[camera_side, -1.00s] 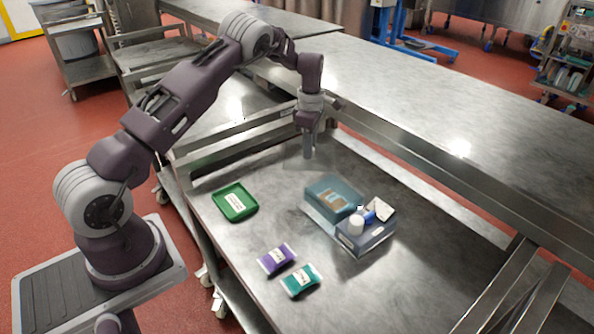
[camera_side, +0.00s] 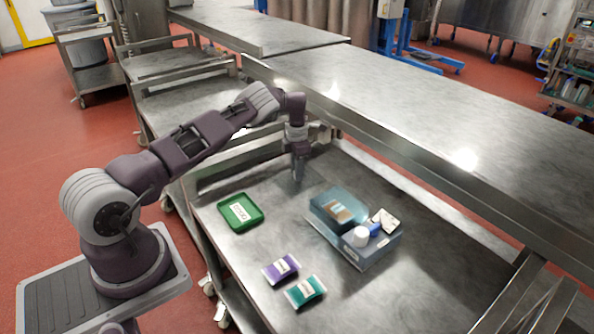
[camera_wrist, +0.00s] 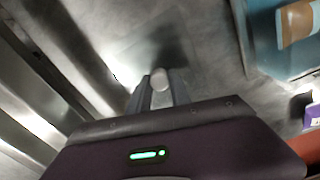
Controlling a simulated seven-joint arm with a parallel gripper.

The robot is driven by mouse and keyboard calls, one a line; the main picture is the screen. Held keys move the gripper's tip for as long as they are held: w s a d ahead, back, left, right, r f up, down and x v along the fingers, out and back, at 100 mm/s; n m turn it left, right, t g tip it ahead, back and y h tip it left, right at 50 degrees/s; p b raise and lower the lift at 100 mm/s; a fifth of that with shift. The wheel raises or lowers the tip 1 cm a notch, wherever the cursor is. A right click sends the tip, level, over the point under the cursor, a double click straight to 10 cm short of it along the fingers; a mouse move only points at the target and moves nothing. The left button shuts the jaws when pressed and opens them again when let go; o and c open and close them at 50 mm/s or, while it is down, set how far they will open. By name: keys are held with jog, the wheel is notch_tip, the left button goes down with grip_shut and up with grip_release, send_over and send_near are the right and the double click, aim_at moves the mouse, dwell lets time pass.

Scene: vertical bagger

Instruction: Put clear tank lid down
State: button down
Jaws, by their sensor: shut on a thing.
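My gripper (camera_side: 297,176) points down just above the metal table, left of and behind the blue clear tank (camera_side: 325,212). In the wrist view my gripper (camera_wrist: 160,88) is shut on the pale round knob of the clear tank lid (camera_wrist: 160,78). The lid's sheet is nearly invisible, a faint darker square over the table; I cannot tell whether it touches the table. The tank shows no lid on it and holds a brown-labelled pack. The tank's edge also shows at the right of the wrist view (camera_wrist: 262,45).
A blue-grey box (camera_side: 372,256) with a white jar (camera_side: 361,236), a blue item and a white card adjoins the tank. A green tray (camera_side: 240,212), a purple packet (camera_side: 281,268) and a teal packet (camera_side: 305,291) lie nearer. Raised metal rails and a higher bench (camera_side: 430,110) run behind.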

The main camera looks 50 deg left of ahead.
jog(key=c, duration=1.2)
grip_release()
